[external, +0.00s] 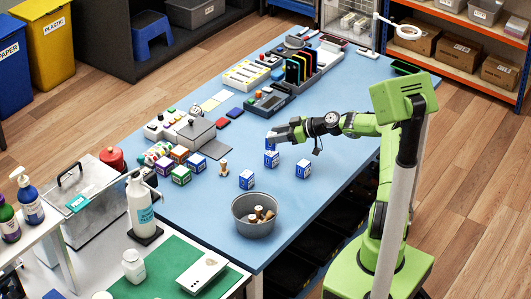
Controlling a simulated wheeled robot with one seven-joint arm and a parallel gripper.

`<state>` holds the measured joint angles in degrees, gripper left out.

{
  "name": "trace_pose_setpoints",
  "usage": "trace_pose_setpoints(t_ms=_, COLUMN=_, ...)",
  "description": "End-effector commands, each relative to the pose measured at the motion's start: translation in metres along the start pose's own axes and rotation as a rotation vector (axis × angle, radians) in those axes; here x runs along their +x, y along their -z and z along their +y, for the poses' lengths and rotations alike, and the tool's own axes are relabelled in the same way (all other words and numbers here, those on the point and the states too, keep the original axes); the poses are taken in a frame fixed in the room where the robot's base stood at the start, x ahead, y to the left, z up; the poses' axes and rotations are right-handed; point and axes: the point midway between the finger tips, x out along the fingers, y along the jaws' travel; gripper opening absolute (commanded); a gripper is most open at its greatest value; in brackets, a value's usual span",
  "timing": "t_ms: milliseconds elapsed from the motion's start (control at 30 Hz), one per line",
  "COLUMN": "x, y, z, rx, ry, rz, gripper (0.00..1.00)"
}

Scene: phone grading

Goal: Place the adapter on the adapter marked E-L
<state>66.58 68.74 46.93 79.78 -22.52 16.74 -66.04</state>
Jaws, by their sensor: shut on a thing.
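Several small blue-and-white boxes, which appear to be the adapters, are on the blue table; their markings are too small to read. My gripper (273,138) is shut on one blue adapter (270,141) at the middle of the table. Right below it is another blue-and-white adapter (271,159); I cannot tell whether the two touch. One more stands to the lower left (246,180) and another to the right (303,168), both apart from the gripper. Which one is marked E-L cannot be told.
A grey bowl (254,225) with small brown items stands at the table's near edge. A cork-like piece (223,169) and several coloured boxes (181,175) are to the left. Phones in a rack (301,65) and trays stand at the back. Table right of the adapters is clear.

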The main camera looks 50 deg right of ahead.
Motion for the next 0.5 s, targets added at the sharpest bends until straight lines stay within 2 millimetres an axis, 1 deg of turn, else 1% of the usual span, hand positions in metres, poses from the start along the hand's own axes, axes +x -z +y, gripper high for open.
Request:
trace_pose_setpoints(t_ms=33, x=0.004, y=-0.011, z=0.000, rx=0.005, ry=0.001, rz=0.000, gripper=0.16)
trace_pose_setpoints(t_ms=100, x=0.008, y=-0.020, z=0.000, rx=0.004, ry=0.000, rz=0.001, gripper=0.16)
trace_pose_setpoints(t_ms=333, x=0.009, y=-0.021, z=0.000, rx=0.000, ry=-0.001, rz=0.000, gripper=0.16)
trace_pose_setpoints(t_ms=467, x=0.010, y=-0.024, z=0.000, rx=0.001, ry=-0.001, rz=0.000, gripper=0.16)
trace_pose_setpoints(t_ms=500, x=0.010, y=-0.024, z=0.000, rx=0.001, ry=-0.001, rz=-0.001, gripper=0.49)
